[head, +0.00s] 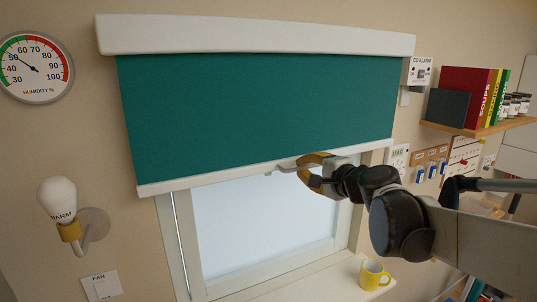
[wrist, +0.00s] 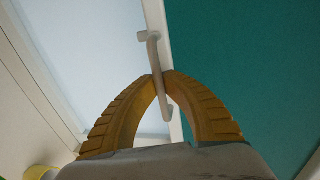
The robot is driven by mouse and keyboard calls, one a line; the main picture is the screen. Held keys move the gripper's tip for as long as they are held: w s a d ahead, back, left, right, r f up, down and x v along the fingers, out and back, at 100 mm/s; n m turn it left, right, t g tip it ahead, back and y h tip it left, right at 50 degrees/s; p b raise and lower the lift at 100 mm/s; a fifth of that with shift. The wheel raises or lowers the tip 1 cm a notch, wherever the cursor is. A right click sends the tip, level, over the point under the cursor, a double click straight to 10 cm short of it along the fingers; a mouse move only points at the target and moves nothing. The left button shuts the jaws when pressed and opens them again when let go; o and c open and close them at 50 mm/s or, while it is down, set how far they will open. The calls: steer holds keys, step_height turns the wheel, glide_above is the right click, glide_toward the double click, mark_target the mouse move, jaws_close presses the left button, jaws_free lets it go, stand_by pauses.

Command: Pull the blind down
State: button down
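The blind (head: 260,110) is a dark teal sheet hanging from a white top casing, with a white bottom bar (head: 225,178). It covers the upper part of the window, and its bar hangs slightly tilted in view. A small pale pull handle (head: 283,169) is on the bar; it also shows in the wrist view (wrist: 153,53). My gripper (head: 302,164), with yellow ribbed fingers, is at the handle. In the wrist view the fingertips (wrist: 161,76) close together on the handle's middle, with its ends showing on either side. The blind's sheet (wrist: 245,70) fills the right there.
The bare window pane (head: 265,215) and sill (head: 320,285) lie below the blind. A yellow mug (head: 374,274) stands on the sill's right end. A wall lamp (head: 60,208) is at left. A shelf (head: 480,128) with books and jars is at right.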

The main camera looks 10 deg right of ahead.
step_height(320, 180, down, 45)
steer(key=b, duration=2.9)
steer(key=shift+b, duration=0.3)
steer(key=shift+f, duration=0.4)
steer(key=shift+s+b, duration=0.1)
steer(key=shift+b, duration=0.2)
steer(key=shift+f, duration=0.1)
steer(key=c, duration=1.5)
jaws_free()
steer(key=v, duration=1.2)
